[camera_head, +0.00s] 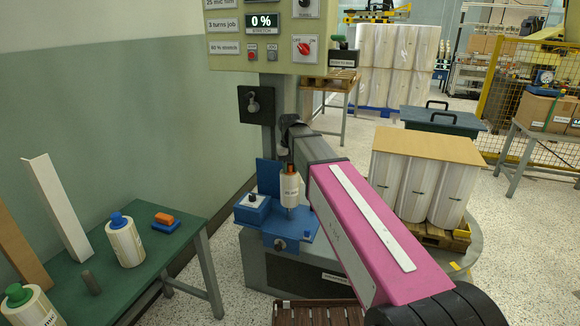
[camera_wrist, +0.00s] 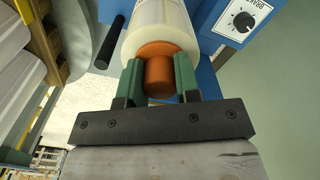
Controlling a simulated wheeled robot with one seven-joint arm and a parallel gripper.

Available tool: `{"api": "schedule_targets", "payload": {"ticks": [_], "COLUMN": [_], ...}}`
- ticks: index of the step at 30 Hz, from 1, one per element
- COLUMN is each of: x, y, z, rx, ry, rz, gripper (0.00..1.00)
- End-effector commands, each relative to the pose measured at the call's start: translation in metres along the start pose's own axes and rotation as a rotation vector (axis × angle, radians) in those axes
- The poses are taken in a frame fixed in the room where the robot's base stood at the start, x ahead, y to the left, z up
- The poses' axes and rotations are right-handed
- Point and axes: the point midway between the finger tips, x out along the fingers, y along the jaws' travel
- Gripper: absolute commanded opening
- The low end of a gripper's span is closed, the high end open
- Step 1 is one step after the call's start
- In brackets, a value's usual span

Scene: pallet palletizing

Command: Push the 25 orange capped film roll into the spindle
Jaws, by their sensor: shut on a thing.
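The orange capped film roll (camera_head: 289,190) is upright at the blue carriage of the wrapping machine, a pale clear roll with a label. In the wrist view its orange cap (camera_wrist: 160,76) sits between the green jaws of my gripper (camera_wrist: 159,72), which is shut on it; the roll body (camera_wrist: 158,28) extends beyond. In the head view a dark spindle part (camera_head: 290,212) shows just under the roll, above the blue base (camera_head: 284,232). I cannot tell how far the roll sits on the spindle. My gripper tips are small and partly hidden in the head view.
A blue box with a knob (camera_head: 252,207) stands left of the roll. A green table (camera_head: 165,245) holds a blue-capped roll (camera_head: 125,241) and a green-capped roll (camera_head: 30,306). A wrapped load under a brown sheet (camera_head: 428,145) stands on a pallet at right.

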Motion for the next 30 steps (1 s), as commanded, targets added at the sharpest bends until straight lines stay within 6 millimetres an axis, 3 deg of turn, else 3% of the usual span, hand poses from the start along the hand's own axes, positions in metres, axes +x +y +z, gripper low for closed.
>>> {"api": "schedule_targets", "payload": {"ticks": [30], "x": [0.021], "y": [0.000], "z": [0.000], "rx": [0.000], "ry": [0.000], "rz": [0.000], "gripper": [0.00]}}
